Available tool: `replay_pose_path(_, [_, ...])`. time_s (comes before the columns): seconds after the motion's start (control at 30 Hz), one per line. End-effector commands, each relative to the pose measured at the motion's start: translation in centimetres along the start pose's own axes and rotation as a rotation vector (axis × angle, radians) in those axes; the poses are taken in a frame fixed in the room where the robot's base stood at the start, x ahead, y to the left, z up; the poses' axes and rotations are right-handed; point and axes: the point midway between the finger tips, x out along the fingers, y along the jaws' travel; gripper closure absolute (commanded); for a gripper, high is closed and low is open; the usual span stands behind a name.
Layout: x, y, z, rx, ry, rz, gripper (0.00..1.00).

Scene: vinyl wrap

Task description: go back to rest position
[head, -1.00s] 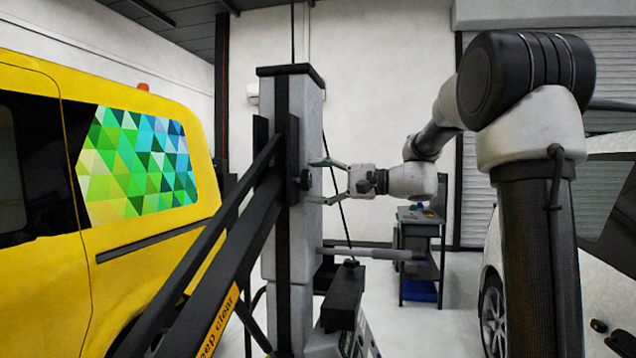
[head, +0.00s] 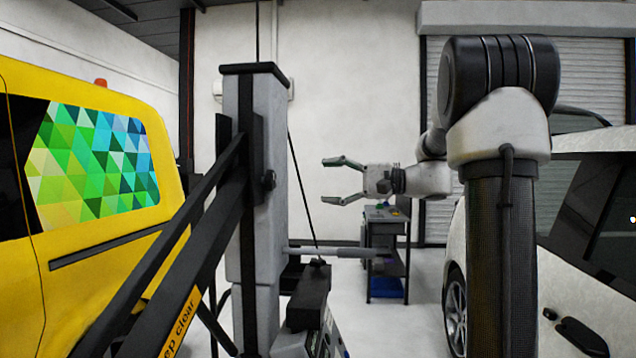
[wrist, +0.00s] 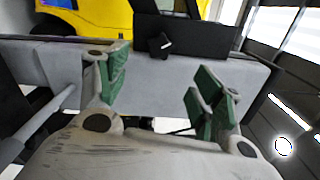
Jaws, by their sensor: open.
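My gripper (head: 336,180) is open and empty, pointing left in the head view. Its fingers stand apart in the air just right of a grey lift post (head: 238,210), with a gap of wall showing between them. In the wrist view my gripper (wrist: 160,95) shows green-padded fingers spread wide, with the grey post (wrist: 155,75) behind them across the picture. Nothing is between the fingers.
A yellow van (head: 90,260) with a colourful triangle-patterned window wrap (head: 95,165) stands at left. Black slanted lift arms (head: 200,250) cross in front. A white car (head: 585,250) is at right. A workbench (head: 385,245) stands behind, with clear floor around it.

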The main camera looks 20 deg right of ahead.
Motion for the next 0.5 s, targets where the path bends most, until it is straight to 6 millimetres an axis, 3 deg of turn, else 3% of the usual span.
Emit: replay_pose_path(0.5, [-0.05, 0.11, -0.39, 0.006, 0.016, 0.004, 0.33])
